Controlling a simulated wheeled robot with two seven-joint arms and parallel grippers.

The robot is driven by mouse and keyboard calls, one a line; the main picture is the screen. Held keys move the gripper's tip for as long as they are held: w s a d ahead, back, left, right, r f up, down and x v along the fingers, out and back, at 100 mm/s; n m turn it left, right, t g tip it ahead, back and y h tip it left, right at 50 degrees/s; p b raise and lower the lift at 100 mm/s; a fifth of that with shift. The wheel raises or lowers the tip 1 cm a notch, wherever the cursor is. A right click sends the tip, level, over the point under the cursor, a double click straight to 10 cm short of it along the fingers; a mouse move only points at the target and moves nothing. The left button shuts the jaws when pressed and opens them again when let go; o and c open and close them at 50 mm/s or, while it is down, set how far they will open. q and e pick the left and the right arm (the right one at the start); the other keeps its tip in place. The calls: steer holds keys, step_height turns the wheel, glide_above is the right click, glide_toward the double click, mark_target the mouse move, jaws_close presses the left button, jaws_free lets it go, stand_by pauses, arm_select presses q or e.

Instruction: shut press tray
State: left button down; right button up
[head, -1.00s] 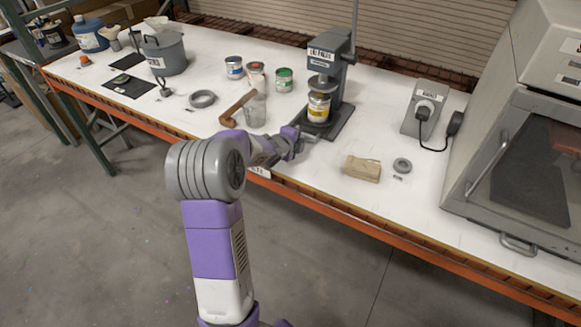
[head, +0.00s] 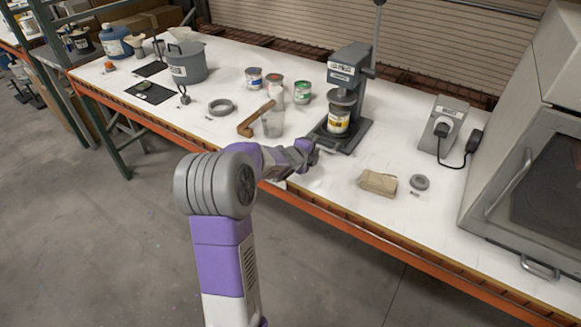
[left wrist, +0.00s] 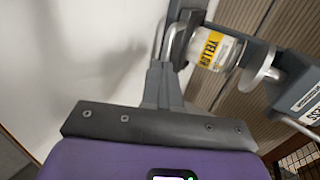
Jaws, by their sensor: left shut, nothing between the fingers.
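The grey press (head: 347,72) stands on the bench with its lever upright. A can with a yellow label (head: 338,121) sits on its tray, under the round press plate; the can also shows in the left wrist view (left wrist: 213,49). The low base and tray (head: 352,137) are partly hidden by the can and my gripper. My left gripper (head: 314,150) is shut and empty at the front left of the press. In the left wrist view its fingertips (left wrist: 161,66) are close to a bent metal handle (left wrist: 178,40); I cannot tell whether they touch. My right gripper is out of view.

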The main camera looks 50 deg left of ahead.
arm_select(q)
steer(key=p+v, duration=0.2)
steer(key=v, duration=0.8)
steer(key=shift+s+d+r, duration=0.1)
steer(key=shift+s, duration=0.2)
